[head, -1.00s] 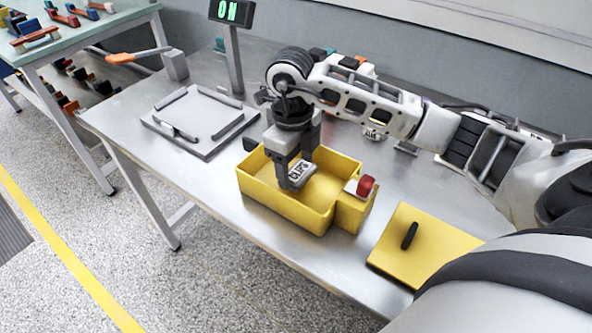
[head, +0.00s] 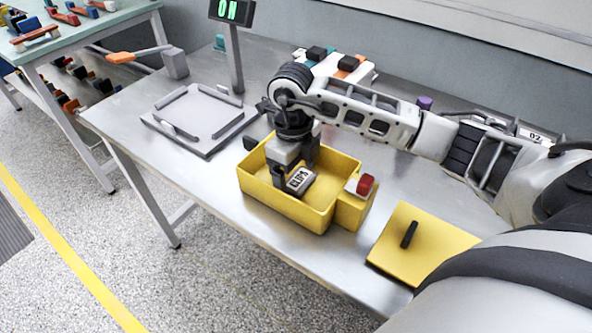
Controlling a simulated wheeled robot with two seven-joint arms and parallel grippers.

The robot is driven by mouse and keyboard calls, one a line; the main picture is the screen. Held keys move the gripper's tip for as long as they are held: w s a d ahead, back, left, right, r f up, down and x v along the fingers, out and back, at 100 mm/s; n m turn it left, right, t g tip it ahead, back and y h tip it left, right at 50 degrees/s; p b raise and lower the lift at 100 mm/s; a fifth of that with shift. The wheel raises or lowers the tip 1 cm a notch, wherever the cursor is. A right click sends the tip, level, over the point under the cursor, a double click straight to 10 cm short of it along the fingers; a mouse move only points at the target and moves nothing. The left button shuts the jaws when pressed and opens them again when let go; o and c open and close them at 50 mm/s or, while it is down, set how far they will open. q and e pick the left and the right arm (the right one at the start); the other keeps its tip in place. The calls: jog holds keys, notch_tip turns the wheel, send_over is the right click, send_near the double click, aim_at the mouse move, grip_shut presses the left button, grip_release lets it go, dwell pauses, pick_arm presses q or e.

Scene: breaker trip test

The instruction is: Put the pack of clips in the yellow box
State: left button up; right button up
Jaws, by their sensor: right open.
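The yellow box (head: 290,210) stands open on the metal table, with a red button (head: 365,184) on its right side part. The pack of clips (head: 300,181), a small grey pack with a "CLIPS" label, is inside the box. My right gripper (head: 290,180) reaches down into the box, with its fingers open beside the pack. Whether a finger touches the pack I cannot tell, and the fingertips are partly hidden. My left gripper is out of view.
A yellow lid (head: 425,245) with a black handle lies right of the box. A grey tray fixture (head: 200,118) lies to the left. Other parts are at the back, partly behind my right arm.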

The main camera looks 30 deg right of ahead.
aim_at(294, 176)
notch_tip(294, 176, up, 12)
jog(key=shift+w, duration=0.25)
jog(key=shift+a, duration=0.1)
dwell(0.5)
